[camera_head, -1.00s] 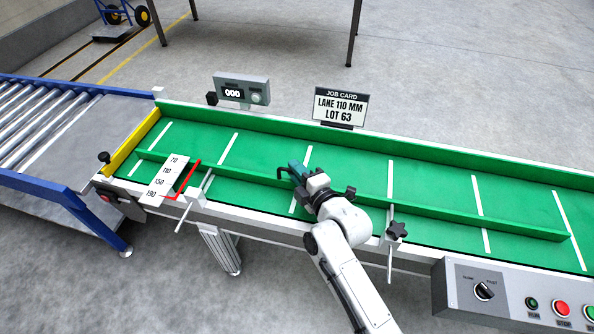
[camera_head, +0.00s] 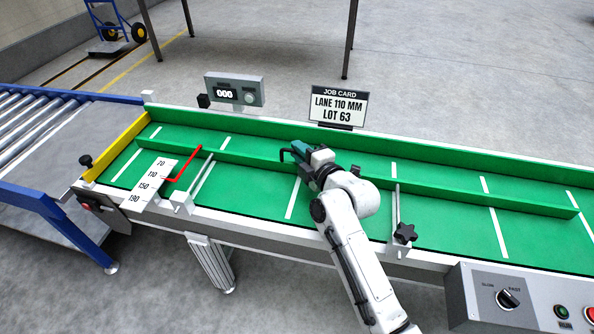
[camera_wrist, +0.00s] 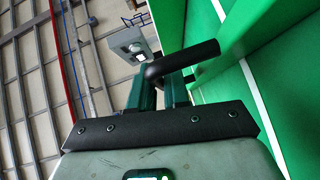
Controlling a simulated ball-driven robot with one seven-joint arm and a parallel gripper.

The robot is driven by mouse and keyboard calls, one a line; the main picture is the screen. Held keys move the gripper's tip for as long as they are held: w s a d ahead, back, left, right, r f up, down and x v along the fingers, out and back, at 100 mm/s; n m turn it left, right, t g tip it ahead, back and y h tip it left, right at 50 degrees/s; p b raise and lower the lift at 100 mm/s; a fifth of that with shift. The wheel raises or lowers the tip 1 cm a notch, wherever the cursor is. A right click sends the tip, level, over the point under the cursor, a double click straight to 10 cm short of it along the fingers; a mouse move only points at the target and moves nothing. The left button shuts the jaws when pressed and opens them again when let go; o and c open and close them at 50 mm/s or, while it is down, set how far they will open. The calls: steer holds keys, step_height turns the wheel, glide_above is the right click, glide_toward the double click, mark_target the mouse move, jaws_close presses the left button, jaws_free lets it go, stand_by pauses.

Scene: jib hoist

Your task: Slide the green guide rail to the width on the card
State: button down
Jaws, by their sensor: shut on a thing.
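The green guide rail (camera_head: 470,196) runs lengthwise along the green conveyor belt, apart from the far side wall. My gripper (camera_head: 290,153) is shut on the rail's black handle (camera_wrist: 181,60), which shows between the fingers in the wrist view. A red pointer (camera_head: 185,166) is joined to the rail, and its tip lies beside the 110 mark of the white scale plate (camera_head: 155,183). The exact alignment is too small to tell. The job card (camera_head: 338,106) reads LANE 110 MM, LOT 63.
A grey display box (camera_head: 235,92) showing 000 stands behind the belt. A black star knob (camera_head: 405,233) sits at the near edge, right of my arm. A control panel (camera_head: 520,300) is at lower right, and a roller conveyor (camera_head: 30,130) adjoins at left.

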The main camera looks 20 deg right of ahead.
steer(key=shift+w+d, duration=0.2)
steer(key=shift+w, duration=0.15)
steer(key=c, duration=1.2)
jaws_free()
steer(key=shift+c, duration=0.2)
steer(key=p+v, duration=0.1)
steer(key=v, duration=0.9)
steer(key=shift+s+p, duration=0.35)
steer(key=shift+s, duration=0.05)
